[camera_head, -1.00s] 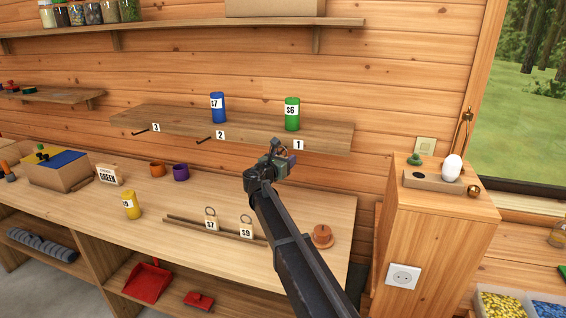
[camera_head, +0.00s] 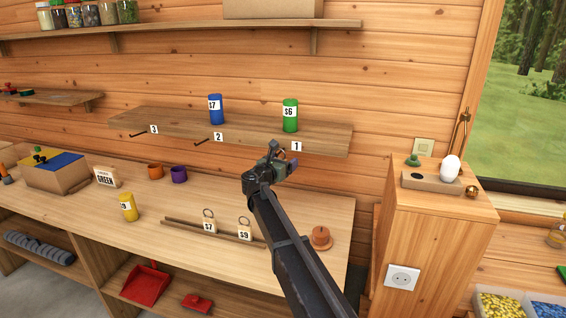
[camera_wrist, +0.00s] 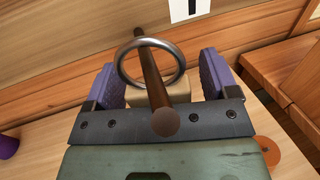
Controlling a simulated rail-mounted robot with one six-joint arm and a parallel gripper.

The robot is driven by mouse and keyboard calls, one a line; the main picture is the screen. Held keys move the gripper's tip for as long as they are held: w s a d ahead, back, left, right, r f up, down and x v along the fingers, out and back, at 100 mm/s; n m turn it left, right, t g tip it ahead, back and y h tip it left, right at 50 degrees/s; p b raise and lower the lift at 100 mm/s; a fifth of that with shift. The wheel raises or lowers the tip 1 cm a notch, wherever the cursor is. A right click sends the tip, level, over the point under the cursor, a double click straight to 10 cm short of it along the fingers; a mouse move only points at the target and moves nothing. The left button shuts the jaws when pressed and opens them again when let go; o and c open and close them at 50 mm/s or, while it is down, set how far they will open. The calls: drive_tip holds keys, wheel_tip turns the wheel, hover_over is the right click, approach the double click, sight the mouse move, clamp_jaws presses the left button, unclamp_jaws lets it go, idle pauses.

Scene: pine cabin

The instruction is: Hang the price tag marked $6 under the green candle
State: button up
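The green candle (camera_head: 291,127), with a $6 label, stands at the right of the wall shelf, above label 1 (camera_head: 296,146). My gripper (camera_head: 278,158) is just below the shelf edge there. The tag's metal ring (camera_wrist: 182,72) appears to be around the dark hook rod (camera_wrist: 160,100), whose round end points at the camera. The tag's printed face is hidden. Tags marked $7 (camera_head: 209,228) and $9 (camera_head: 244,236) are on the bench rail.
A yellow candle (camera_head: 128,210), cups and a GREEN sign (camera_head: 106,177) stand on the bench. A wooden cabinet (camera_head: 440,220) is close on the right.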

drive_tip(key=v, duration=1.1)
drive_tip(key=s+d+f+m+g+y, duration=0.2)
drive_tip(key=s+d+f+m+g, duration=1)
drive_tip(key=s+d+m, duration=0.6)
drive_tip(key=s+d+f+m+g+y, duration=0.2)
drive_tip(key=s+d+m, duration=0.3)
drive_tip(key=s, duration=0.3)
drive_tip(key=s+d+f+m+g+y, duration=0.2)
drive_tip(key=s+d+m, duration=0.4)
drive_tip(key=s, duration=0.3)
drive_tip(key=shift+d+f+m+y, duration=0.3)
drive_tip(key=shift+f+m+y, duration=0.4)
drive_tip(key=shift+y, duration=0.4)
